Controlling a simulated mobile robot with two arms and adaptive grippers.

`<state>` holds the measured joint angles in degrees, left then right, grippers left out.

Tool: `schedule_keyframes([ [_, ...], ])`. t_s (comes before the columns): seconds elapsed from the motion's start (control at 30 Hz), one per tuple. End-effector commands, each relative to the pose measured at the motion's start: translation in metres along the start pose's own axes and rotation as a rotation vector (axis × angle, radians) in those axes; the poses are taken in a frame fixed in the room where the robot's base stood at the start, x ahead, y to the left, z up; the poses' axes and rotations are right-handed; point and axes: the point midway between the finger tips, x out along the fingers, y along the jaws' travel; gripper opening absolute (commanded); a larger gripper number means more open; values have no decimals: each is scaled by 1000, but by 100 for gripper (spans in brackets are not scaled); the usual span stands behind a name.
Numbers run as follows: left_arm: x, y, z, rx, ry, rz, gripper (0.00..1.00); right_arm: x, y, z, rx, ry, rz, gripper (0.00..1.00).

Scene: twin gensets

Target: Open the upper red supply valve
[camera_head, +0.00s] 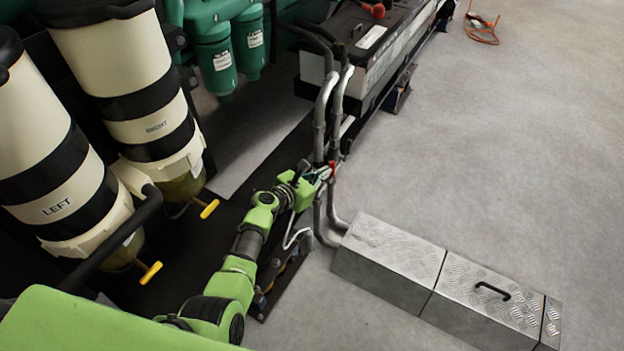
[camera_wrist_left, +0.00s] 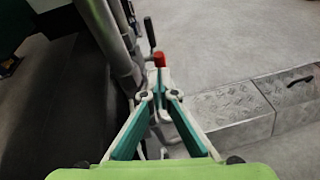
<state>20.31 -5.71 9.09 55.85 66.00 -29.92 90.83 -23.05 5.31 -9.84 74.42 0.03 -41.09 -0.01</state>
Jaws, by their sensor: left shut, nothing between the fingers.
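A small red valve handle (camera_head: 332,166) sits on the grey pipes (camera_head: 320,125) in the middle of the head view. In the left wrist view the red handle (camera_wrist_left: 159,60) stands just beyond my fingertips, in line with them. My left gripper (camera_head: 323,174) is shut and empty, close beside the red handle. It also shows in the left wrist view (camera_wrist_left: 159,96), its fingers drawn together. I cannot tell whether the fingertips touch the handle. The valve body is partly hidden behind the fingers. My right gripper is not in view.
A metal tread-plate box (camera_head: 390,260) lies on the floor right of the pipes. Two cream filter canisters with yellow handles (camera_head: 209,208) stand at left. A battery box (camera_head: 375,50) is behind. A dark-tipped lever (camera_wrist_left: 150,33) rises beyond the red handle. Floor at right is clear.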

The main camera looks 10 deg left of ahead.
Motion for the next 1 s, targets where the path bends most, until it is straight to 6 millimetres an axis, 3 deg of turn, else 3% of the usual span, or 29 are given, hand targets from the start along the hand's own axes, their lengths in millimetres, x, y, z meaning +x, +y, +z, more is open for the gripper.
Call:
schedule_keyframes([
  [0.6, -94, 0, -1, 1, 1, 2, 0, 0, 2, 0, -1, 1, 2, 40],
  [0.8, -111, 0, 0, 1, 1, 0, 0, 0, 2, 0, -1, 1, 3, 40],
  [1.0, -114, 0, 0, 3, 2, -1, 0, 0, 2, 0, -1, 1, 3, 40],
])
